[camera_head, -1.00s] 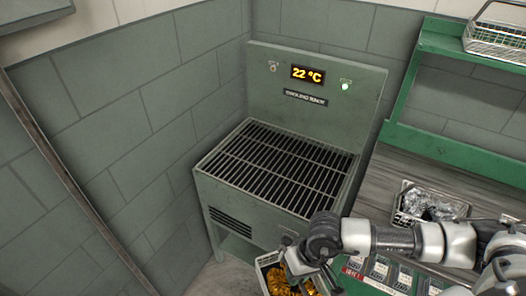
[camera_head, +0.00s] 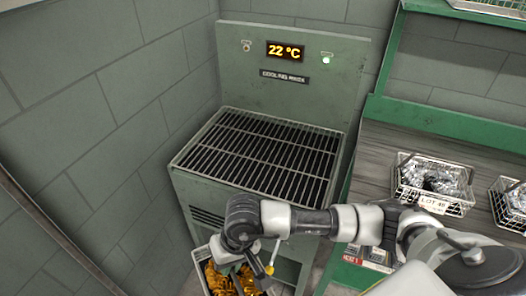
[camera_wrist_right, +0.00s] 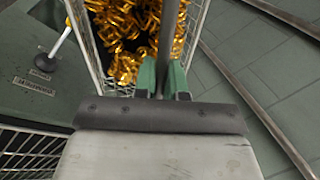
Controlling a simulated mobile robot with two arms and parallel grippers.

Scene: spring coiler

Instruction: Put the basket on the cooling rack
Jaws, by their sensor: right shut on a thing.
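The cooling rack (camera_head: 262,152) is a grey-green metal stand with a dark slatted top, and its grate is bare. Its back panel (camera_head: 296,98) carries a 22 °C display and a lit green lamp. A wire basket (camera_head: 205,275) of golden springs hangs low in front of the rack, below its top. My right gripper (camera_head: 238,268) is shut on the basket, seemingly by its handle bar. In the right wrist view the green fingertips (camera_wrist_right: 163,78) close on a dark bar, with the springs (camera_wrist_right: 125,35) beyond them. My left gripper is not in view.
A bench (camera_head: 378,150) with a green frame stands right of the rack. On it are a wire basket of silver parts (camera_head: 433,182) with a lot tag and another basket (camera_head: 512,203) at the right edge. A grey block wall (camera_head: 90,110) closes the left side.

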